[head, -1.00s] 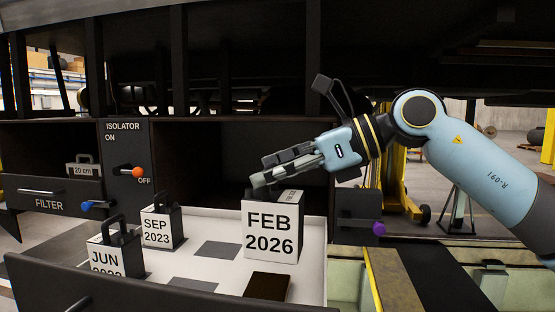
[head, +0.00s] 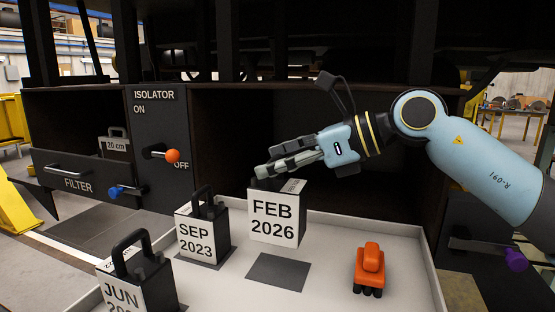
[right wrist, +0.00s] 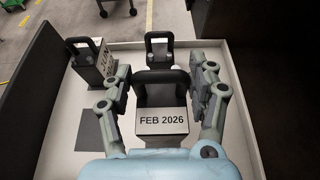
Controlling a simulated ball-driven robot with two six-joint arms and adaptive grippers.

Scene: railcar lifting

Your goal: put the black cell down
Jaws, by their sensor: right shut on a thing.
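The black cell (head: 291,212) has a white front and top marked FEB 2026. It is upright over the back of the white tray (head: 345,226), just behind a bare dark square pad (head: 278,272). I cannot tell whether its base touches the tray. My right gripper (head: 268,180) is at its top, shut on its handle; the fingers hide most of the handle in the head view. In the right wrist view the fingers (right wrist: 162,85) flank the black handle (right wrist: 160,80), above the FEB 2026 label (right wrist: 162,121). My left gripper is not in view.
Cells marked SEP 2023 (head: 202,232) and JUN (head: 138,280) stand left of the held cell. An orange object (head: 370,265) is on the tray at right. The isolator panel (head: 150,125) with its orange knob and a FILTER drawer (head: 80,178) are at left.

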